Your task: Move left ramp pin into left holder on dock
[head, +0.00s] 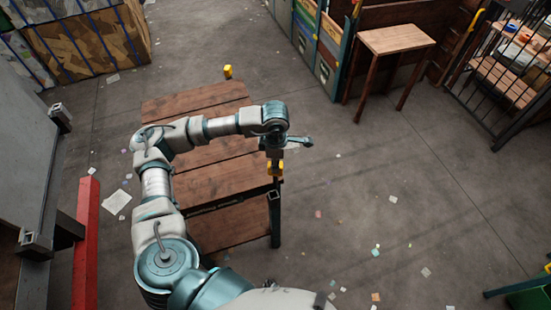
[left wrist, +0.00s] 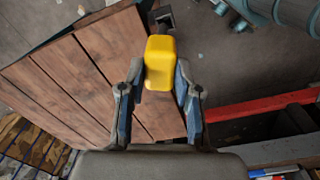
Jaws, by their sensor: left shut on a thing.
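A yellow-headed pin (head: 275,168) is held in my left gripper (head: 276,153) at the right edge of the brown plank platform. In the left wrist view, the yellow head (left wrist: 160,62) sits between the two fingers of the left gripper (left wrist: 158,84). A dark, square-topped holder (head: 274,196) stands at the platform's near right corner, just below the pin in the head view. Part of a dark holder (left wrist: 164,17) also shows beyond the pin in the wrist view. Whether pin and holder touch is unclear. My right gripper is not in view.
The plank platform (head: 222,180) lies under my left arm. Another yellow piece (head: 228,71) stands near its far right corner. A red beam (head: 87,240) is at the left. A small wooden table (head: 396,39) stands at the back right. The floor right of the platform is mostly clear, with scraps.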

